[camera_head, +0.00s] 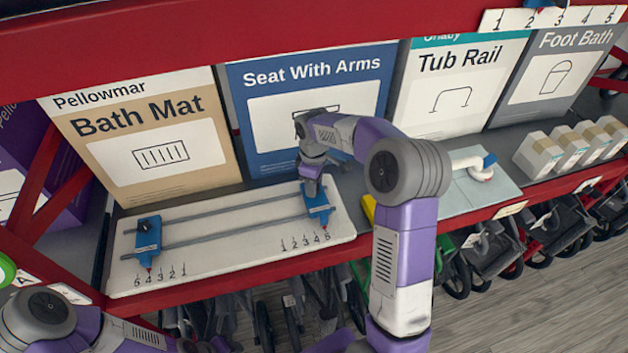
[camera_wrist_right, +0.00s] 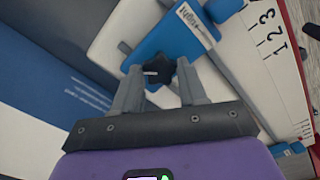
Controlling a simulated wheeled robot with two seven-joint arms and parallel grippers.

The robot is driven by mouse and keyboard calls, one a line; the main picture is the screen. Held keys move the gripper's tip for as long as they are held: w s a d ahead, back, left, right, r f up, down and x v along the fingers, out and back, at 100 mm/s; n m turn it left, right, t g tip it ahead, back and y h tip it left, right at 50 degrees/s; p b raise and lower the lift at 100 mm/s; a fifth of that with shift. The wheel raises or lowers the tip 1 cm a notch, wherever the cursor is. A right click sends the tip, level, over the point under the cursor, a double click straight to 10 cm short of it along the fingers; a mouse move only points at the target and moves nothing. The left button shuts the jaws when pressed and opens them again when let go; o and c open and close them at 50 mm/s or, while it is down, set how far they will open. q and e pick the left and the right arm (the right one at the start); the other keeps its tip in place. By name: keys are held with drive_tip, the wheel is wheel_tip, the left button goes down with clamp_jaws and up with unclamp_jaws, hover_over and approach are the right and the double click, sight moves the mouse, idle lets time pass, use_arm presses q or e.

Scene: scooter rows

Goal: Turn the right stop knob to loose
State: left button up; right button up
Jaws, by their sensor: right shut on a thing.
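The white stop board (camera_head: 232,243) lies on the shelf, with two grey rails running across it. A blue left stop (camera_head: 148,236) sits on the rails near the left scale. A blue right stop (camera_head: 318,203) sits near the right scale, and it also shows in the right wrist view (camera_wrist_right: 199,15). My right gripper (camera_head: 308,186) is over the right stop. In the right wrist view its two fingers (camera_wrist_right: 157,84) are closed around the dark lobed right stop knob (camera_wrist_right: 160,71). A label reading "tight" is beside the knob. My left arm shows at lower left; its gripper is out of frame.
Boxes stand behind the board, including the Bath Mat box (camera_head: 148,138) and the Seat With Arms box (camera_head: 312,100). A grey panel with a white fitting (camera_head: 480,170) lies to the right. Small boxes (camera_head: 540,155) stand farther right. A red shelf edge (camera_head: 235,275) runs along the front.

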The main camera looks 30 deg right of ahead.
drive_tip(key=shift+n+p, duration=0.3)
drive_tip(key=shift+n, duration=1)
drive_tip(key=o, duration=1.1)
drive_tip(key=shift+c, duration=0.2)
drive_tip(key=shift+r, duration=0.15)
wheel_tip(320, 180, up, 7)
drive_tip(key=shift+r, duration=0.15)
